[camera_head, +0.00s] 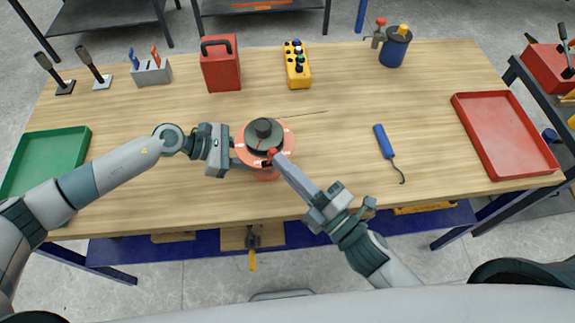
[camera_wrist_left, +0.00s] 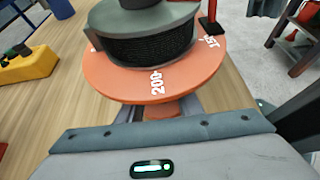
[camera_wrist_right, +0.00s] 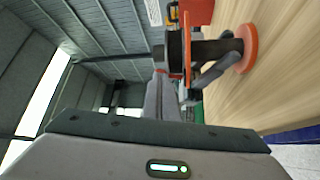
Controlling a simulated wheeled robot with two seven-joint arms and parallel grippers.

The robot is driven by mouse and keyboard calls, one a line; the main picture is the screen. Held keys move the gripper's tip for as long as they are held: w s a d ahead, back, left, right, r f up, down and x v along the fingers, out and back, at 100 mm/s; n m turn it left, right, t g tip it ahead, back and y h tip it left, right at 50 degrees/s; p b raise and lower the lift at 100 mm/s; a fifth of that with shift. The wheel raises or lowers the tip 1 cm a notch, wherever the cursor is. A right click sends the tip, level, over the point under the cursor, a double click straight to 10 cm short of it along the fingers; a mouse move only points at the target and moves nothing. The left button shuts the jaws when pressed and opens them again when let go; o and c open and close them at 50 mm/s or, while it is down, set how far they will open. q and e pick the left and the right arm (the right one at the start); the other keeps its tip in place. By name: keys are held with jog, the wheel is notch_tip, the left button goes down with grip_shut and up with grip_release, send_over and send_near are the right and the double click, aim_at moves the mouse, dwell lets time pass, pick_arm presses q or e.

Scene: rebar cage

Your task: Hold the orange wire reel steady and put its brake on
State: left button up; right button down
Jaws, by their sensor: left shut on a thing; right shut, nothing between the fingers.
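The orange wire reel (camera_head: 284,137) stands upright on the wooden table, with a dark drum of wire and a grey cap on top. In the left wrist view its orange disc (camera_wrist_left: 190,82) carries white numbers. My left gripper (camera_head: 236,153) is shut on the reel from the left, below the disc; the exact grip is partly hidden. A small red-topped brake lever (camera_head: 271,153) stands at the disc's near edge; its dark part also shows in the left wrist view (camera_wrist_left: 209,25). My right gripper (camera_head: 276,160) is shut and empty, its tips at or just beside the lever; I cannot tell whether they touch.
A green tray (camera_head: 45,160) lies at the left and a red tray (camera_head: 505,133) at the right. A blue-handled hook tool (camera_head: 384,141) lies right of the reel. A red case (camera_head: 221,66) and a yellow control box (camera_head: 297,66) stand behind. A thin wire extends from the reel.

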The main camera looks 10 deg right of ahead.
jog(key=shift+a+r+n+g+h, duration=0.25)
jog(key=shift+a+r+n, duration=0.1)
jog(key=shift+a+n, duration=0.15)
jog(key=shift+a+r+n+g+h, duration=0.15)
jog(key=shift+a+r+n+g, duration=0.15)
jog(key=shift+a+n, duration=0.2)
jog(key=shift+s, duration=0.15)
jog(key=v, duration=1.2)
jog(key=shift+f, duration=0.1)
pick_arm(q)
jog(key=o, duration=1.3)
jog(key=shift+c, duration=0.2)
